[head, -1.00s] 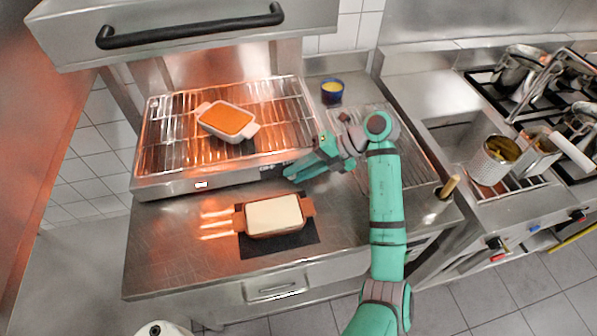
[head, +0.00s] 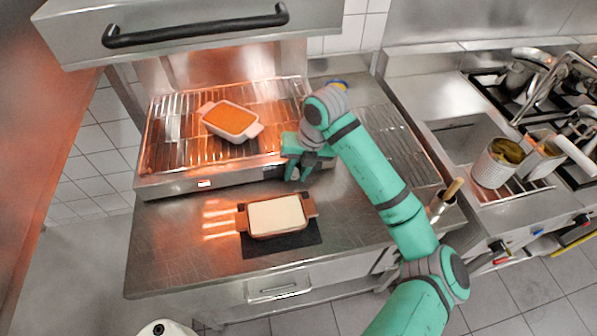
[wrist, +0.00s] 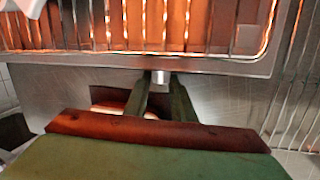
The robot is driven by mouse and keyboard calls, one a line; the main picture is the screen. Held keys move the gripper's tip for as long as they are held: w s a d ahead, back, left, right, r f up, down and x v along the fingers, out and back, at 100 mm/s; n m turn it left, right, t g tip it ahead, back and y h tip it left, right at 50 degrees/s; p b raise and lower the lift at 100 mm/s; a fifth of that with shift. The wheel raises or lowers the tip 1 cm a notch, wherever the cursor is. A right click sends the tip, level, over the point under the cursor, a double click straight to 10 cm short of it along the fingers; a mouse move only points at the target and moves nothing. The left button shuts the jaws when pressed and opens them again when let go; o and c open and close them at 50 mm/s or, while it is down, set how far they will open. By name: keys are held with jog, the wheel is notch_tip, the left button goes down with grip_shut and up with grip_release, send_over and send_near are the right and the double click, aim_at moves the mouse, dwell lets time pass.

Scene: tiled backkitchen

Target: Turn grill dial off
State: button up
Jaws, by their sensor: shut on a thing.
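The grill (head: 160,187) stands at the back left of the steel counter, and orange light glows over its rack. Its front panel carries a small lit indicator (head: 204,184). My gripper (head: 290,172) is at the right end of that front panel. In the wrist view, the small silver dial (wrist: 160,77) sticks out of the grill's front edge. My two green fingers (wrist: 164,92) are on either side of it, shut on it. In the head view the gripper hides the dial, and its turn angle cannot be told.
A baking dish with orange filling (head: 231,120) sits on the grill rack. Another dish with pale filling (head: 276,217) stands on a dark mat (head: 290,243) in front, close to the gripper. A blue bowl (head: 338,83) is behind my arm. The hood's black handle (head: 195,28) hangs above.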

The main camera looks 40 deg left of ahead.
jog(key=shift+s+a+t+h, duration=0.15)
jog(key=shift+t+h, duration=0.55)
jog(key=shift+t, duration=0.15)
jog(key=shift+s+a+t+h, duration=0.1)
jog(key=shift+t+h, duration=0.6)
jog(key=shift+t, duration=0.15)
jog(key=o, duration=0.7)
jog(key=shift+o, duration=0.2)
jog(key=shift+s, duration=0.1)
jog(key=shift+a+r, duration=0.1)
jog(key=v, duration=1)
jog(key=shift+r, duration=0.3)
jog(key=shift+s, duration=0.15)
